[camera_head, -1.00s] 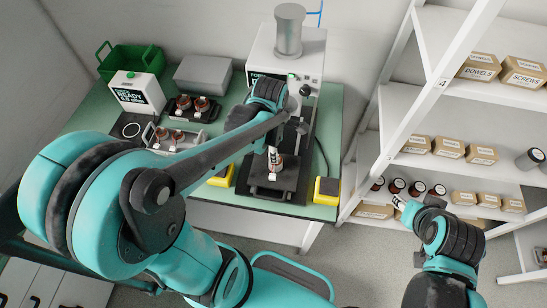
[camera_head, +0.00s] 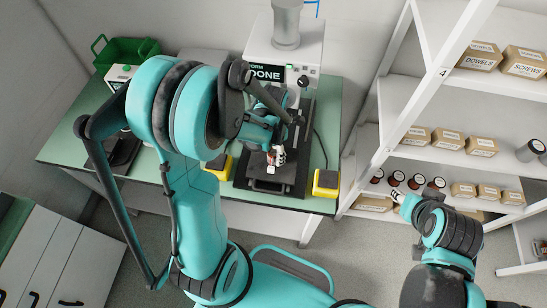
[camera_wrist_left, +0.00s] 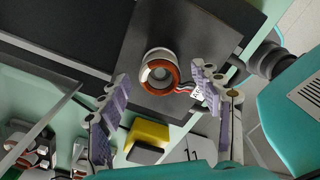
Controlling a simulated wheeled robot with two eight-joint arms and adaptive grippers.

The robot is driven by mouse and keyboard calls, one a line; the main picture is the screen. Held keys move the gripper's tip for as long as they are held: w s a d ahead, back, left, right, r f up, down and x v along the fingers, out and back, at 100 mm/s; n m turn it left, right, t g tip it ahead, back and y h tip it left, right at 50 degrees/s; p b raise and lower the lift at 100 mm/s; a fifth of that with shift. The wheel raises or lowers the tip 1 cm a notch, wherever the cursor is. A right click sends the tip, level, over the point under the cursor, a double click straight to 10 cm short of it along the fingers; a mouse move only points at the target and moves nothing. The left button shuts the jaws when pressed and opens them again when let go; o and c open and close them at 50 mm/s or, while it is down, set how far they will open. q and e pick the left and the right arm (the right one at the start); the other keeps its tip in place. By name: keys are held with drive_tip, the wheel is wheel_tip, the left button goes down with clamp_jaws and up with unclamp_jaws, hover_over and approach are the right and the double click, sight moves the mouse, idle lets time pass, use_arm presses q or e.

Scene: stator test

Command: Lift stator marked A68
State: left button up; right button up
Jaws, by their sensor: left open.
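The stator, an orange-copper ring with a pale core, stands on a dark plate (camera_wrist_left: 215,30) of the press; its ring (camera_wrist_left: 175,72) shows from above in the left wrist view. A white label (camera_wrist_left: 196,92) beside the right-hand finger is too small to read, so I cannot confirm A68. My left gripper (camera_wrist_left: 158,76) is open, its fingers on either side of the stator, with no clear grip. In the head view my left gripper (camera_head: 276,152) mostly hides the stator. My right gripper (camera_head: 399,197) is near the shelf; its finger opening is unclear.
The press (camera_head: 305,50) shows "DONE" on its screen. Yellow blocks with dark tops flank the plate, one (camera_head: 325,183) at the right. A green bin (camera_head: 125,53) is at the back left.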

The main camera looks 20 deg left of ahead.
use_arm(q)
drive_tip(key=c, duration=1.3)
drive_tip(key=shift+c, duration=0.2)
